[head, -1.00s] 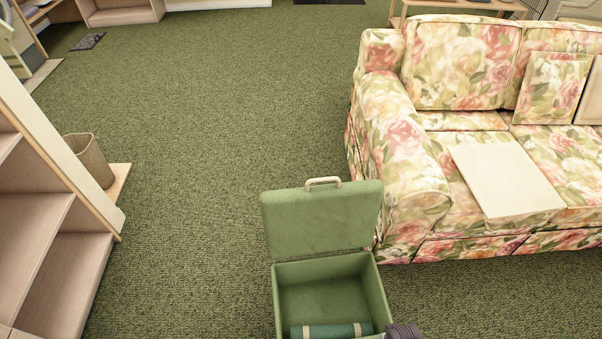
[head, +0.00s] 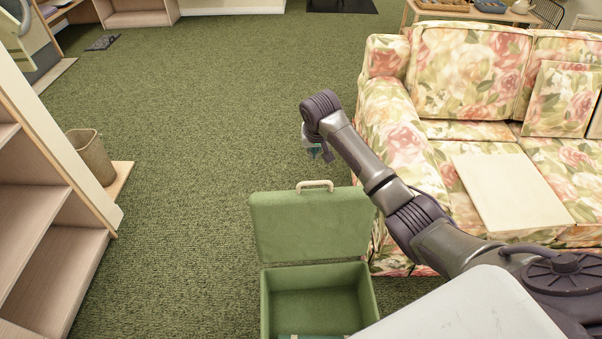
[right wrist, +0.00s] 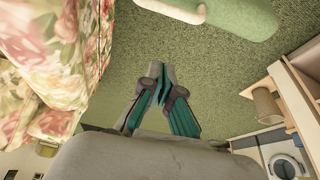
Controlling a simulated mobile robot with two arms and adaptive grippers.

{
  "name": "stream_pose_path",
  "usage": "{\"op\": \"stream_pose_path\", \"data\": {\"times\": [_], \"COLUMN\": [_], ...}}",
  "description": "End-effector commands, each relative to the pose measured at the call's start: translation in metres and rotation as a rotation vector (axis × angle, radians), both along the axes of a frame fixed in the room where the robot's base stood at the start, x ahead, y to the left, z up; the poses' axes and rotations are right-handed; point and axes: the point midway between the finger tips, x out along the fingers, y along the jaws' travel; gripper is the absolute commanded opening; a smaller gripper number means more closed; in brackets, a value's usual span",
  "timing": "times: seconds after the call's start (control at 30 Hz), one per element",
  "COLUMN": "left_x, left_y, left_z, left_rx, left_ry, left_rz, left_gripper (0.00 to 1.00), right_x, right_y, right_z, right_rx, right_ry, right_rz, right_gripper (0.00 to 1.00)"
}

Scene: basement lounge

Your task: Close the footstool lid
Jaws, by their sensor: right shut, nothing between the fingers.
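The green footstool (head: 265,300) stands open on the carpet at the bottom middle of the head view. Its lid (head: 312,225) stands upright at the back, with a pale handle (head: 314,185) on its top edge. Something teal lies at the bottom of the box, mostly cut off. My right gripper (head: 322,156) is above and beyond the lid, apart from it. In the right wrist view the gripper (right wrist: 160,75) is shut and empty, and the lid (right wrist: 240,15) with its handle (right wrist: 170,9) shows at the top. My left gripper is not in view.
A floral sofa (head: 390,120) stands close to the right of the footstool, with a pale board (head: 510,190) on its seat. A wooden shelf (head: 40,240) and a waste basket (head: 90,157) stand at the left. The carpet between is clear.

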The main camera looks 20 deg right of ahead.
Motion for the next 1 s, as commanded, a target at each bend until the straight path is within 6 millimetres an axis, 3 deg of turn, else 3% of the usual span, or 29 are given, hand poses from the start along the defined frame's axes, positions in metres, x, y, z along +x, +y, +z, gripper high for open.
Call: {"op": "stream_pose_path", "data": {"times": [0.17,0.4,0.67,1.0], "left_x": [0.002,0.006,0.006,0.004], "left_y": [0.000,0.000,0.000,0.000], "left_z": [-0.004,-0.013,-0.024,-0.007], "left_rx": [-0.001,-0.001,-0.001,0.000], "left_ry": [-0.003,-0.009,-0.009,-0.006], "left_rz": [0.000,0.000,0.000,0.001], "left_gripper": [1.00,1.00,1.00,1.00], "right_x": [0.005,0.020,0.033,0.003], "right_y": [-0.003,-0.008,-0.012,-0.002], "right_z": [-0.015,-0.059,-0.093,-0.091], "right_rx": [0.001,0.001,0.000,-0.001], "right_ry": [0.005,0.004,0.003,0.001], "right_rz": [-0.006,-0.004,-0.003,-0.002], "right_gripper": [0.00,0.00,0.00,0.00]}}
